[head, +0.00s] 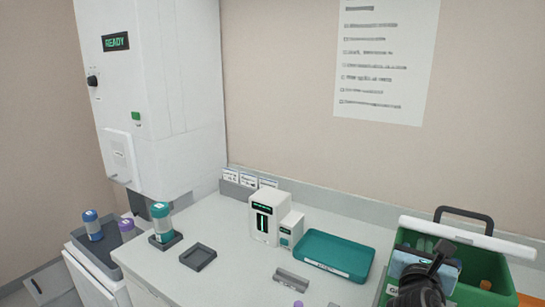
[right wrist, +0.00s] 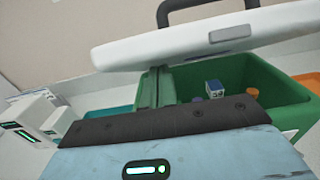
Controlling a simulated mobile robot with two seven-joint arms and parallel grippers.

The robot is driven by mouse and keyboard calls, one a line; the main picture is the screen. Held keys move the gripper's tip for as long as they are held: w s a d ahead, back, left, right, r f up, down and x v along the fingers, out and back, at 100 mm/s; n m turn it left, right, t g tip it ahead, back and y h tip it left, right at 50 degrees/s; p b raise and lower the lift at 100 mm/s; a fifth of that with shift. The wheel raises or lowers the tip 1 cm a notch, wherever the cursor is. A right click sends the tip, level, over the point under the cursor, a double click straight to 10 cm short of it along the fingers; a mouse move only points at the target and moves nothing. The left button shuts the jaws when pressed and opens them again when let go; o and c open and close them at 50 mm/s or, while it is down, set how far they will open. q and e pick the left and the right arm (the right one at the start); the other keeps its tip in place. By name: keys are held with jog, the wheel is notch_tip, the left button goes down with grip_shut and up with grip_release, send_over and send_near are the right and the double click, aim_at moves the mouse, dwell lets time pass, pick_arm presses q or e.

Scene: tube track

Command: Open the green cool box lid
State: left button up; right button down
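The green cool box (head: 466,281) stands at the right end of the counter. Its white lid (head: 466,238), with a dark handle (head: 464,214), is raised and tilted, and the inside shows beneath it. The right wrist view also shows the lid (right wrist: 205,38) above the open green box (right wrist: 270,80), with a gap between them. My right gripper (head: 436,262) is dark and is at the front of the box, below the lid. Its fingertips are not clear, and I see no grip on the lid. My left gripper is not in view.
Inside the box are a small blue-and-white container (right wrist: 214,89) and brown-capped items. A teal tray (head: 336,254) lies left of the box, beside a white device (head: 264,219). A teal-capped bottle (head: 161,222) stands further left.

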aim_at(429, 223)
jog(key=shift+r, duration=0.1)
dwell(0.5)
jog(key=shift+w+d+r, duration=0.2)
jog(key=shift+w+r, duration=0.15)
jog(key=shift+r, duration=0.3)
jog(key=shift+w+d+r, duration=0.1)
jog(key=shift+w+r, duration=0.05)
jog(key=shift+w+d+r, duration=0.25)
jog(key=shift+w+r, duration=0.15)
jog(key=shift+r, duration=0.05)
jog(key=shift+w+d+r, duration=0.2)
jog(key=shift+w+r, duration=0.15)
jog(key=shift+r, duration=0.1)
jog(key=shift+w+d+r, duration=0.1)
jog(key=shift+r, duration=0.05)
